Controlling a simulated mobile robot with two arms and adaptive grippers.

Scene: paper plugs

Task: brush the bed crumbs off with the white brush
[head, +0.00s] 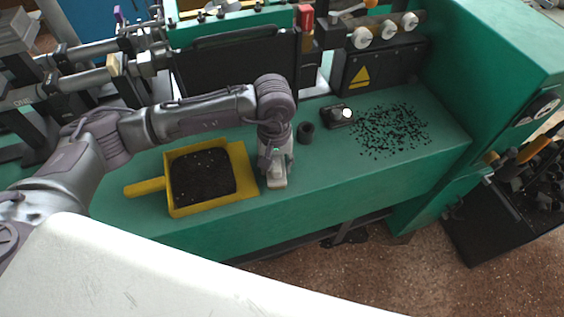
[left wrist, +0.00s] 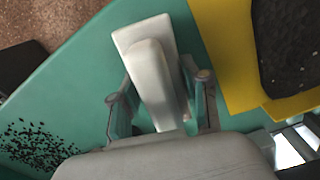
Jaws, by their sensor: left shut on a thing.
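The green bed (head: 325,172) runs across the middle of the head view. Dark bed crumbs (head: 390,130) lie scattered over its right part; they also show at lower left in the left wrist view (left wrist: 35,145). My left gripper (head: 276,166) points down over the bed, left of the crumbs and just right of the yellow dustpan. It is shut on the white brush (head: 277,182), whose pale block shows between the fingers in the left wrist view (left wrist: 147,60). The brush's underside is hidden, so I cannot tell whether it touches the bed. My right gripper is not in view.
A yellow dustpan (head: 145,187) holding dark bits (head: 203,175) lies on the bed at left. A black ring (head: 306,132) and a small black block with a white knob (head: 339,115) stand between gripper and crumbs. Dark machine panels rise behind; the bed's front edge is open.

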